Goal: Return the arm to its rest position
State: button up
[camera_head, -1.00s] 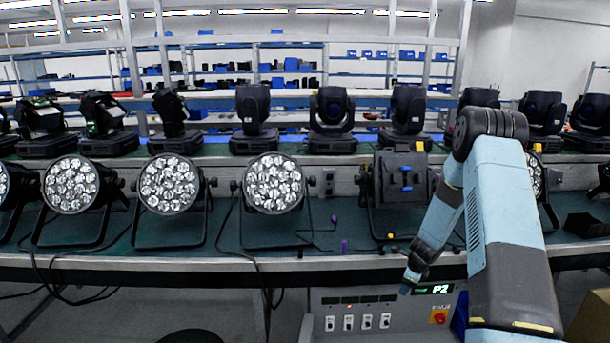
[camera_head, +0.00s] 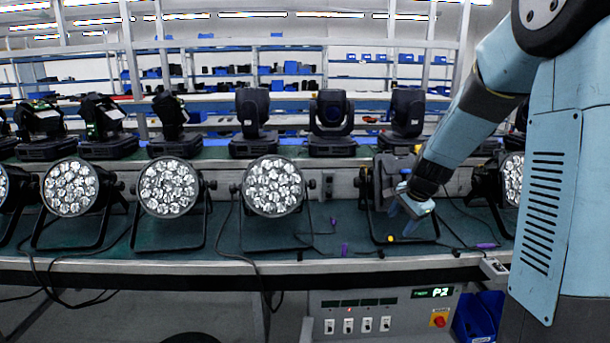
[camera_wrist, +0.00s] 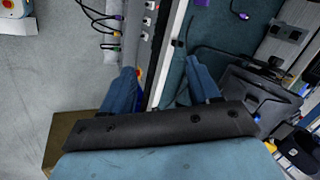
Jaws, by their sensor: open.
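My gripper (camera_head: 408,214) is in front of the par can that is turned away (camera_head: 392,178), above the front part of the green bench (camera_head: 290,238) in the head view. Its fingers point down and to the left. In the wrist view, my gripper (camera_wrist: 165,85) has its two blue fingers wide apart with nothing between them. The bench edge and the control panel (camera_wrist: 143,40) lie beyond the gap. The upper arm fills the right side of the head view and hides what is behind it.
Several lit-face par cans (camera_head: 272,186) stand along the bench, with moving-head lights (camera_head: 331,122) behind. Cables hang over the bench edge. A control panel reading P2 (camera_head: 384,314) is below the bench, with a blue bin (camera_head: 478,318) beside it.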

jog(key=s+a+r+n, duration=0.3)
jog(key=s+r+n, duration=0.4)
jog(key=s+r, duration=0.6)
jog(key=s+r+n+t+h, duration=0.1)
jog(key=s+n, duration=0.4)
jog(key=s, duration=1.3)
jog(key=shift+r+n, duration=0.3)
